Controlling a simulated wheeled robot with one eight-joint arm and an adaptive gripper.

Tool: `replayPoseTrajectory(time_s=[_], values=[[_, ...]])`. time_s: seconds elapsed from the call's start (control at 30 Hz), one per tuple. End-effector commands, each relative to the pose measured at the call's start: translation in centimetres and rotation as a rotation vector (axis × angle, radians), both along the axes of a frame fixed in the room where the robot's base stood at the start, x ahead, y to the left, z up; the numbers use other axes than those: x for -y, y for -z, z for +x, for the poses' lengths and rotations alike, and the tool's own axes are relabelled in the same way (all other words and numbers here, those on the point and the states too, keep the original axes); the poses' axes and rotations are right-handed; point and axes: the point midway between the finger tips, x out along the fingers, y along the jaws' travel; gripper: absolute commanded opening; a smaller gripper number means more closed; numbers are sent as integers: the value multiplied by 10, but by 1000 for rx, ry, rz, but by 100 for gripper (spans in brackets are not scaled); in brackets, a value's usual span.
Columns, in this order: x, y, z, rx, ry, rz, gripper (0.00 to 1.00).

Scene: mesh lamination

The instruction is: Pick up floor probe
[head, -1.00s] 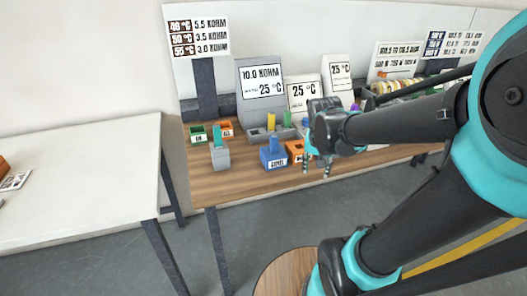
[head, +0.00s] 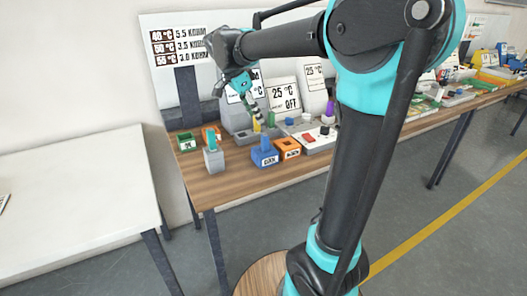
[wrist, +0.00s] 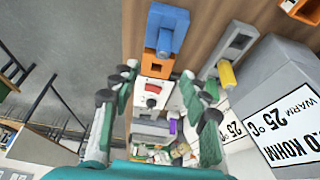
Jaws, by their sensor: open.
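Several upright coloured pieces stand on the bench, and I cannot tell which is the floor probe. A yellow one (head: 256,125) stands in a grey holder, and it also shows in the wrist view (wrist: 227,74). A blue one (head: 265,143) stands in a labelled blue box (head: 264,158) and appears in the wrist view (wrist: 166,36). A teal one (head: 211,141) stands in a grey block (head: 214,160). My gripper (head: 254,118) is above the bench near the yellow piece. In the wrist view my gripper (wrist: 158,77) has its fingers apart, with nothing held between them.
An orange box (head: 287,147) is right of the blue box. A green box (head: 187,141) stands at the back left. Signs (head: 283,96) stand behind. A white table (head: 75,190) is at left.

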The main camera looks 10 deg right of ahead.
Motion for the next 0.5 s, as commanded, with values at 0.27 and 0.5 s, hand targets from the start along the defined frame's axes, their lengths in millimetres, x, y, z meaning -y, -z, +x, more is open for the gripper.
replayPoseTrajectory(time_s=[0.27, 0.5], values=[[19, 49, 7, 0, 1, 0, 46], [26, 67, 9, 1, -1, 0, 46]])
